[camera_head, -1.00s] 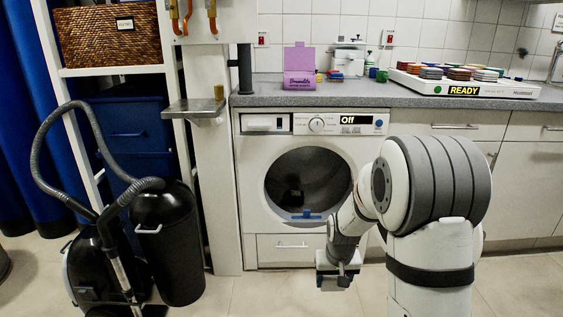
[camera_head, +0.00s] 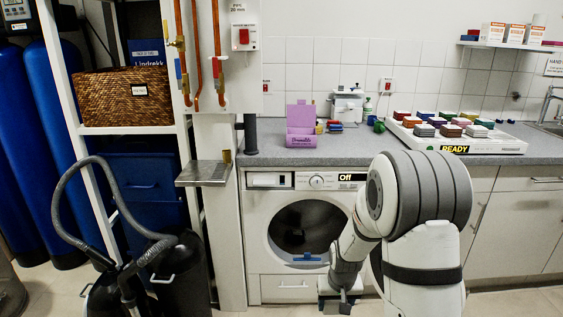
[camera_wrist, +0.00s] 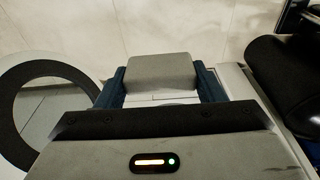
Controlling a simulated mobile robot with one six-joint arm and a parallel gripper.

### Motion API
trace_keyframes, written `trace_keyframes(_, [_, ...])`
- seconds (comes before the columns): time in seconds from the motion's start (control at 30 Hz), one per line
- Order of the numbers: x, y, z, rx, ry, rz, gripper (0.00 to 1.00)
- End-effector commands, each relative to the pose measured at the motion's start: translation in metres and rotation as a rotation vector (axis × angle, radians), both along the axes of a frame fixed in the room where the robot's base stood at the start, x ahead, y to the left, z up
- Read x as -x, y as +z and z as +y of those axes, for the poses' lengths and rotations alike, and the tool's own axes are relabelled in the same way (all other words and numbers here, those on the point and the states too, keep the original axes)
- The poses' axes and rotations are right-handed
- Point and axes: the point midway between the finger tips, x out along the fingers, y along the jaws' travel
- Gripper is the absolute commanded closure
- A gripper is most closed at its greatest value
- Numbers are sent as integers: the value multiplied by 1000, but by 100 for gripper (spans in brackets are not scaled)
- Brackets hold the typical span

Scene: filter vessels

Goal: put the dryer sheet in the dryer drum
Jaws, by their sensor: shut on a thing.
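My gripper (camera_head: 336,300) is low in front of the machine's lower right side. In the wrist view its blue fingers (camera_wrist: 160,85) are shut on a pale grey, block-like piece (camera_wrist: 162,70). I cannot tell whether this piece is the dryer sheet. A round dark ring (camera_wrist: 18,88) shows at the left there. A purple box (camera_head: 301,126) stands on the counter.
A black vacuum cleaner (camera_head: 183,270) with a grey hose stands left of the machine. A small metal shelf (camera_head: 203,174) juts out from the post beside it. The counter (camera_head: 345,146) holds a white "READY" tray (camera_head: 490,146) with several coloured blocks. The floor before the machine looks clear.

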Motion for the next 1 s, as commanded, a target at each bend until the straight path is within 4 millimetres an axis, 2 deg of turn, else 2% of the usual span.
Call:
trace_keyframes(0.03, [1,22,0,0,0,1,58])
trace_keyframes(0.4, [9,83,0,0,0,1,58])
trace_keyframes(0.5, [11,93,0,0,0,1,58])
trace_keyframes(0.63, [12,99,0,0,0,-1,58])
trace_keyframes(1.0, [12,97,2,-1,3,-1,58])
